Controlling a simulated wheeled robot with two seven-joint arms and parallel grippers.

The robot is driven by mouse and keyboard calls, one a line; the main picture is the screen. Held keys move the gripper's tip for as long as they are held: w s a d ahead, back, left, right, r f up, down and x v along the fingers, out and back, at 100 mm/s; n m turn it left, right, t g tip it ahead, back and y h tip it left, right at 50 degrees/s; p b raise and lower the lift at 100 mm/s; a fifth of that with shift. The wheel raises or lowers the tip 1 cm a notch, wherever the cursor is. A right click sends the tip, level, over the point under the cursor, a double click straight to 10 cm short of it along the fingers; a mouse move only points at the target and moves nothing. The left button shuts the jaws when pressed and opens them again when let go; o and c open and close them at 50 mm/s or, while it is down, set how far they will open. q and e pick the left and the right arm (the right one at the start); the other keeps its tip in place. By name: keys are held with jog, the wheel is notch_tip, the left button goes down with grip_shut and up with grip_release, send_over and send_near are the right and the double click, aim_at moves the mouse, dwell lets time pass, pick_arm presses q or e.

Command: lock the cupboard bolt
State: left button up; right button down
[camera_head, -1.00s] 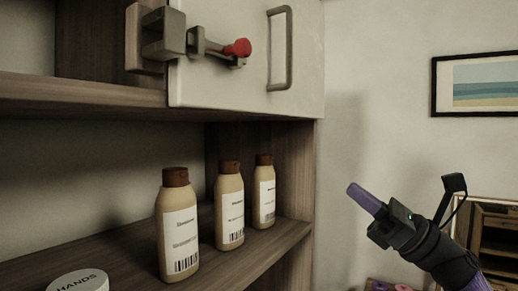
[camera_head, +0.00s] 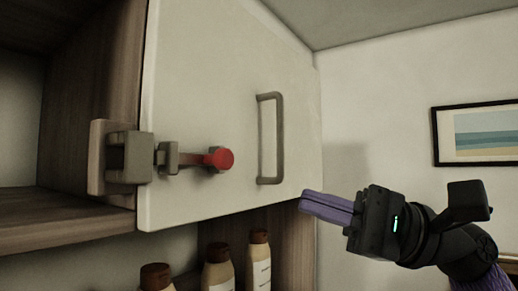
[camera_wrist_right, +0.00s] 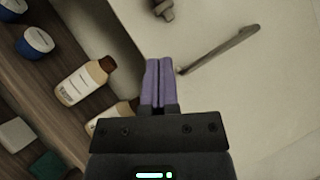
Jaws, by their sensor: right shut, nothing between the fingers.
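The cupboard bolt (camera_head: 193,159) is a grey metal rod with a red round knob (camera_head: 222,159) at its right end. It lies across the left part of the white cupboard door (camera_head: 210,60). A grey block-shaped keeper (camera_head: 130,157) sits on a wooden piece at the left, beside the door edge. From here I cannot tell how far the rod enters it. My right gripper (camera_head: 305,203) is shut and empty, right of and below the knob, apart from the bolt. Its purple fingers (camera_wrist_right: 158,80) show together in the right wrist view. My left gripper is not in view.
A grey door handle (camera_head: 270,138) stands right of the bolt, between knob and gripper; it also shows in the right wrist view (camera_wrist_right: 220,50). Several bottles (camera_head: 217,268) stand on the shelf below. A framed picture (camera_head: 480,135) hangs on the right wall.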

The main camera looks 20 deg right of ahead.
aim_at(212, 162)
jog(key=a+r+p, duration=0.1)
jog(key=a, duration=0.1)
jog(key=a+r+p, duration=0.1)
jog(key=a+p, duration=0.1)
jog(key=a+r+p, duration=0.1)
jog(key=a+p, duration=0.1)
jog(key=a, duration=0.1)
jog(key=shift+s+r, duration=0.15)
jog(key=shift+r, duration=0.05)
jog(key=shift+f, duration=0.1)
